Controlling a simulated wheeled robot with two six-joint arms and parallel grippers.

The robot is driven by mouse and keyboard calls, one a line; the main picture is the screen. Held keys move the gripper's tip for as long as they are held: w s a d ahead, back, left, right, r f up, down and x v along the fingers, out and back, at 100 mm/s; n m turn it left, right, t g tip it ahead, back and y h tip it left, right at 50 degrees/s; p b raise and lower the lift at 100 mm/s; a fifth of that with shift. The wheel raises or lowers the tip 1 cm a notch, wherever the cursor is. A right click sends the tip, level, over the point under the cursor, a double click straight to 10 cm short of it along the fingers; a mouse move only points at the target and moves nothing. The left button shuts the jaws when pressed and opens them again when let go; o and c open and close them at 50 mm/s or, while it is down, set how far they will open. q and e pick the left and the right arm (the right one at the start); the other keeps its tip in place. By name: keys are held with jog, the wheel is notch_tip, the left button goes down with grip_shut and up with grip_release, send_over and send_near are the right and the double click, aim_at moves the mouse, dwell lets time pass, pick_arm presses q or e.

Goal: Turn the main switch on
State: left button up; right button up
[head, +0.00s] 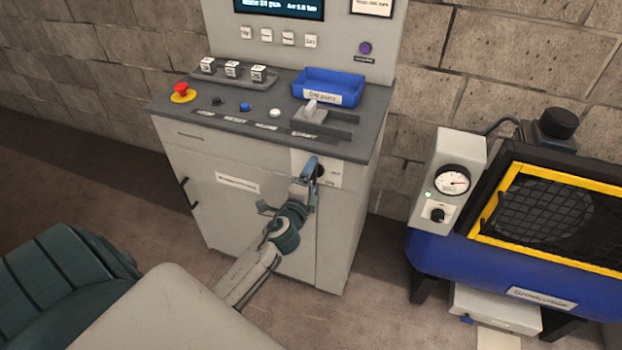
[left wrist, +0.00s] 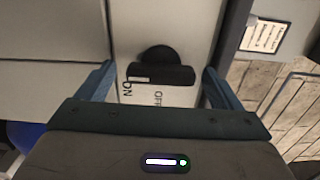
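The main switch is a black rotary knob (head: 321,171) on a pale plate at the top right of the cabinet's front, partly hidden by my gripper in the head view. In the left wrist view the knob (left wrist: 165,74) has a bar grip lying across the picture, with a white mark towards its left end. ON is printed by that left end and OFF below the bar's middle. My left gripper (head: 311,168) is open in front of the switch, one finger on each side of the knob with gaps between. My right gripper is not in view.
The grey console top (head: 190,110) carries a red emergency button (head: 181,90), small buttons, a lever (head: 311,108) and a blue tray (head: 328,88). A door handle (head: 187,193) sticks out on the cabinet's left. A blue machine with a gauge (head: 453,180) stands to the right, across a floor gap.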

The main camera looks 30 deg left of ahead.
pick_arm(q)
jog(key=shift+s+d+f, duration=0.1)
jog(key=shift+s, duration=0.4)
jog(key=b+v, duration=0.3)
jog(key=v, duration=0.6)
jog(key=shift+s+d, duration=0.15)
jog(key=shift+s, duration=0.2)
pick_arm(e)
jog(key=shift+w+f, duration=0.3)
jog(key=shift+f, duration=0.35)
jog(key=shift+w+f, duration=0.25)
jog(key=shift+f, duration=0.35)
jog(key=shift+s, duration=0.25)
